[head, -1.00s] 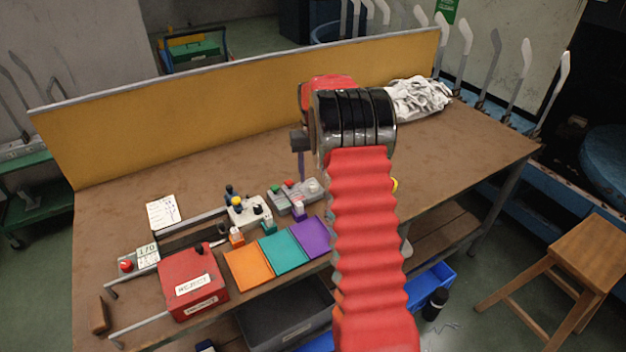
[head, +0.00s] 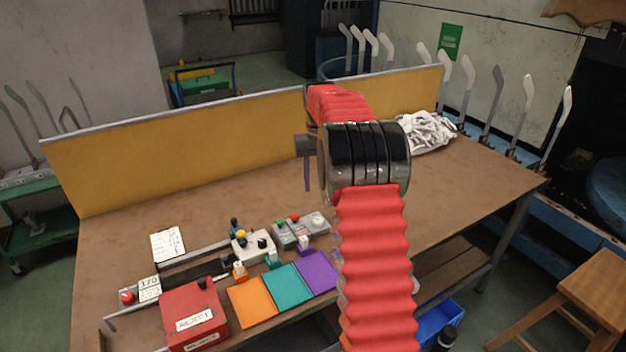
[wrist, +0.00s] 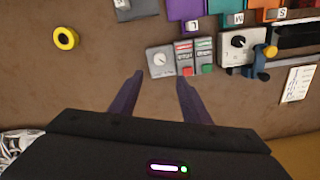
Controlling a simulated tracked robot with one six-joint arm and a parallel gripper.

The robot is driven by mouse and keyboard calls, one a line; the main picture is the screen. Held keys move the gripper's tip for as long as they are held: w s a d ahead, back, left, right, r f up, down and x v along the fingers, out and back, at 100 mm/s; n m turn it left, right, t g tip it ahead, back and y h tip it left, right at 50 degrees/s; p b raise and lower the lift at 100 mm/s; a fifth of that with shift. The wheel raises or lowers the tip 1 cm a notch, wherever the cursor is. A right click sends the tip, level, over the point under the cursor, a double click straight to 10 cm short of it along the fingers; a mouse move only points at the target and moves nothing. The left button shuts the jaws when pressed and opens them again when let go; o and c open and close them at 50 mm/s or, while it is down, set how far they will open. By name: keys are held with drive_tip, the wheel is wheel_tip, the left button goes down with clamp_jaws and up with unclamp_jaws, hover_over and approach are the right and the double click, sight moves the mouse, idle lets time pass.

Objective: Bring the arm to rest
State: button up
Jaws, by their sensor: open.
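My arm, in red ribbed sleeves with a black banded joint, rises bent in front of the table in the head view. My gripper (wrist: 159,77) is open in the wrist view, its two dark purple fingers apart with nothing between them. The fingers point toward the grey box with a dial (wrist: 161,61) and the button boxes. In the head view a purple finger of my gripper (head: 307,180) hangs left of the black joint, above the brown table (head: 400,200). The rest of the gripper is mostly hidden behind the arm.
A red REJECT box (head: 190,305) and orange, teal and purple pads (head: 290,286) lie along the table's front. A yellow panel (head: 200,140) stands at the back. White crumpled cloth (head: 428,131) lies far right. A yellow ring (wrist: 66,38) lies on bare tabletop.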

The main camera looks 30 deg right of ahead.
drive_tip(key=s+a+f, duration=0.3)
drive_tip(key=s+f, duration=0.1)
drive_tip(key=s+a+r+n+t, duration=0.1)
drive_tip(key=s+a+r, duration=0.3)
drive_tip(key=s+a, duration=0.4)
drive_tip(key=s+a+r+n+t, duration=0.2)
drive_tip(key=s+a+r, duration=0.2)
drive_tip(key=s+a, duration=0.5)
drive_tip(key=s+a+r+n+t, duration=0.1)
drive_tip(key=s+a+r, duration=0.3)
drive_tip(key=s+a, duration=0.5)
drive_tip(key=shift+s+a+t, duration=0.2)
drive_tip(key=shift+s+t, duration=0.6)
drive_tip(key=shift+s, duration=0.55)
drive_tip(key=shift+r, duration=0.1)
